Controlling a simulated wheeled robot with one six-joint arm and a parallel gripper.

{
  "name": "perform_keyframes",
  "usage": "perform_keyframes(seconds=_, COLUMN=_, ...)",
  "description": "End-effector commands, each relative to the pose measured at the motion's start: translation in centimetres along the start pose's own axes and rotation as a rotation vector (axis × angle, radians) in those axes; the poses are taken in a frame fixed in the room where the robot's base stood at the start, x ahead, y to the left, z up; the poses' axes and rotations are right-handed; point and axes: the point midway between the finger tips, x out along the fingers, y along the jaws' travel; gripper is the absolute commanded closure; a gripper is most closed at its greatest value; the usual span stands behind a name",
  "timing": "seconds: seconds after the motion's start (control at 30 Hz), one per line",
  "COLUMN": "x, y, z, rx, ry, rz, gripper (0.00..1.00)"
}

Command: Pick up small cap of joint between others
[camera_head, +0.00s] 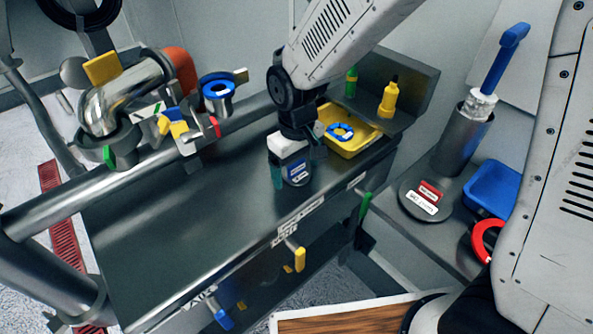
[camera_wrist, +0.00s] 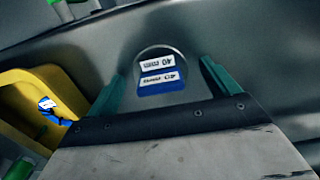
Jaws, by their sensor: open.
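Whether the cap rests on the table is hard to tell. No other caps show clearly beside it.
A yellow tray (camera_head: 370,140) with a blue ring (camera_head: 341,130) in it stands close behind my gripper. A yellow bottle (camera_head: 389,98) stands at the back. The pipe joint with coloured clamps (camera_head: 125,95) is at the left. The table's left middle (camera_head: 190,225) is clear.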

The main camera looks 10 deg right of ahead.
Motion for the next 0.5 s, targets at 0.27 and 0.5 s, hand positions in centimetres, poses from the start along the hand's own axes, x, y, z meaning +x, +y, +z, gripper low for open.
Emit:
perform_keyframes(seconds=0.27, x=-0.03, y=0.00, z=-0.02, rx=0.000, ry=0.001, rz=0.000, gripper=0.38)
perform_keyframes(seconds=0.5, x=-0.06, y=0.00, z=-0.04, rx=0.000, ry=0.001, rz=0.000, gripper=0.65)
